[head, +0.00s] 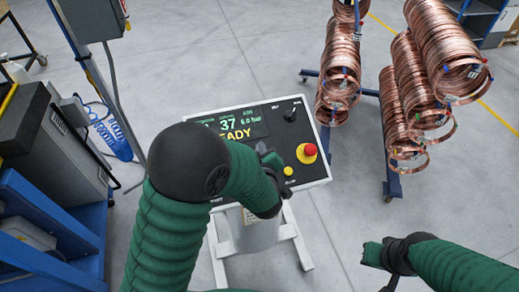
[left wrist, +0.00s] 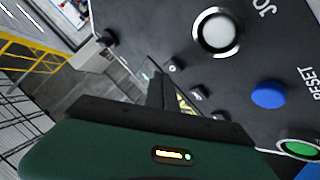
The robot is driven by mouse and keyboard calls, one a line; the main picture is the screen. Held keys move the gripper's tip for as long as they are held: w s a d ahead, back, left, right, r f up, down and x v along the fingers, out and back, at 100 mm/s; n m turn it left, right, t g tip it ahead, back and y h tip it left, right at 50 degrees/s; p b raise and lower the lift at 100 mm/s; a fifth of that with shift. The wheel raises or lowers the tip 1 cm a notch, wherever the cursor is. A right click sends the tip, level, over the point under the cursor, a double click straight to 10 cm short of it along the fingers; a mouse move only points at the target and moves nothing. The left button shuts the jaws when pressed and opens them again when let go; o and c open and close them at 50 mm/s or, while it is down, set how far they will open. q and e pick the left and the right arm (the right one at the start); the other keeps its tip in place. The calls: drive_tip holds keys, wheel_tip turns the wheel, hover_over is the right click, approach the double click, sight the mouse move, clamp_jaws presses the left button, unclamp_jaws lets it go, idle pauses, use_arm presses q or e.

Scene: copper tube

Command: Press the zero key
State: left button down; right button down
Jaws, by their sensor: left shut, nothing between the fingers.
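The control panel (head: 318,170) is a dark sloped board on a white pedestal, with a lit display (head: 238,125) reading "37", "6.0 bar" and partly "READY". My left gripper (head: 268,158) is over the panel, shut and empty; my left arm covers its lower left. The left wrist view shows my shut fingers (left wrist: 160,88) beside small dark keys (left wrist: 197,95) with unreadable labels. I cannot tell which is the zero key, nor whether the fingers touch one. My right gripper (head: 385,258) is low at the right, away from the panel; its jaws are unclear.
The panel also carries a red mushroom button (head: 308,151), a black knob (head: 290,115) and a small yellow button (head: 289,171). The left wrist view shows a white button (left wrist: 217,31), a blue button (left wrist: 269,95) and a green button (left wrist: 300,146). Copper coils (head: 400,95) hang on racks behind.

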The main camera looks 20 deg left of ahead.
use_arm(q)
drive_tip(key=shift+d, duration=0.2)
idle(0.3)
drive_tip(key=shift+w+a+f+b, duration=0.1)
drive_tip(key=shift+a+f+b, duration=0.15)
drive_tip(key=shift+f+b, duration=0.15)
drive_tip(key=shift+w+a+f+b, duration=0.1)
drive_tip(key=shift+f+b, duration=0.25)
drive_tip(key=shift+b, duration=0.1)
idle(0.6)
idle(0.4)
drive_tip(key=shift+d+r+p, duration=0.2)
drive_tip(key=shift+r+p, duration=0.4)
drive_tip(key=shift+r, duration=0.05)
drive_tip(key=shift+s+r, duration=0.15)
drive_tip(key=shift+s, duration=0.15)
